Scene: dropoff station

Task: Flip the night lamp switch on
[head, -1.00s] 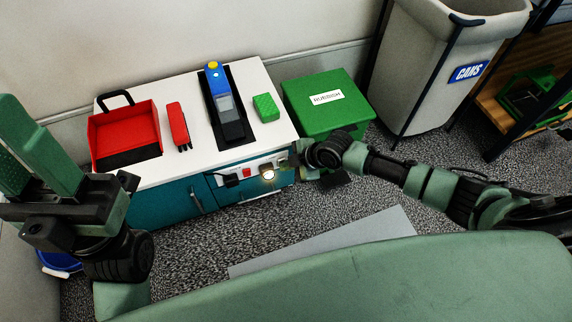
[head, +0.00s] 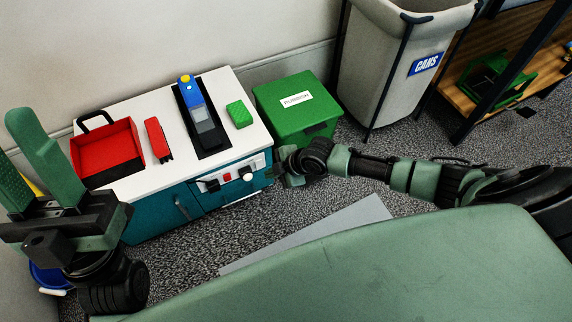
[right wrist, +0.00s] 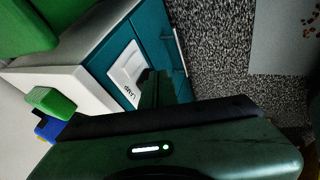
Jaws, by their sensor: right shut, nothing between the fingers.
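The control strip (head: 225,177) on the teal cabinet front carries a red button, a dark part and a small round pale lamp (head: 247,177) at its right. I cannot tell if the lamp is lit. In the right wrist view a white panel marked LAMP (right wrist: 122,70) shows on the cabinet; its switch is not visible, perhaps behind my fingers. My right gripper (head: 283,172) is shut and empty, just right of the lamp at the cabinet's front corner. Its dark green fingers (right wrist: 155,88) reach the panel's edge; contact is unclear. My left gripper (head: 22,150) is open, empty, fingers up, at the left.
On the white cabinet top (head: 222,90) are a red tray (head: 105,150), a red item (head: 157,138), a blue and grey device (head: 198,110) and a green block (head: 239,114). A green rubbish box (head: 298,120) stands close behind my right gripper. A grey bin (head: 385,75) is farther right.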

